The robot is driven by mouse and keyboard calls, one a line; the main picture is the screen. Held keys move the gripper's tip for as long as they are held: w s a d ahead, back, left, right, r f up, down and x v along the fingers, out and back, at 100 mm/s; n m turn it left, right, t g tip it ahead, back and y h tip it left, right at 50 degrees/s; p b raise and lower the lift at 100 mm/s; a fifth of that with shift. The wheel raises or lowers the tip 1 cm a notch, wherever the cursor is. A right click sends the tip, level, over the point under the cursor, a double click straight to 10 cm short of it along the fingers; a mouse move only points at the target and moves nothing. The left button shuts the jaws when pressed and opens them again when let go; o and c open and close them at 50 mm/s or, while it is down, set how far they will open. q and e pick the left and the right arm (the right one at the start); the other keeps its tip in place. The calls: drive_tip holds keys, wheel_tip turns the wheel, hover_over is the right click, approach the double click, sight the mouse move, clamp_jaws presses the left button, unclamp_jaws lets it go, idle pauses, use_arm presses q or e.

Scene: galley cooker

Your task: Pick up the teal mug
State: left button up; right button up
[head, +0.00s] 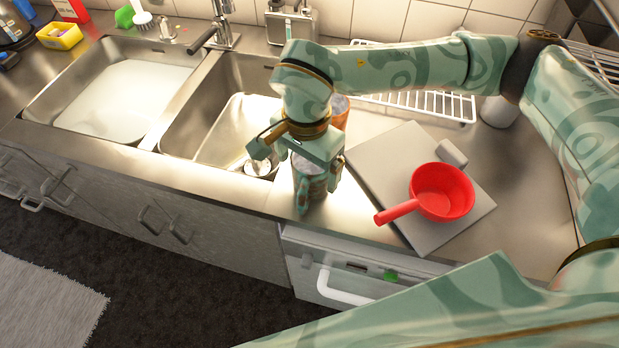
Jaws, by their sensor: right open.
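The teal mug (314,186) stands on the steel counter just right of the sink, near the front edge. It looks patterned, with some red on it, and is partly hidden by my right gripper. My right gripper (318,183) comes down over the mug from above. Its jaws are open, with a finger on either side of the mug. I cannot tell whether the fingers touch it. My left gripper is not in view.
A red saucepan (441,191) sits on a grey board (387,165) to the right. An orange container (340,112) stands close behind my gripper. A white wire rack (430,104) lies at the back. The double sink (150,138) is on the left.

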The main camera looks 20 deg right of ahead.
wheel_tip(320, 180, down, 4)
drive_tip(key=shift+w+r, duration=0.1)
drive_tip(key=c, duration=1.2)
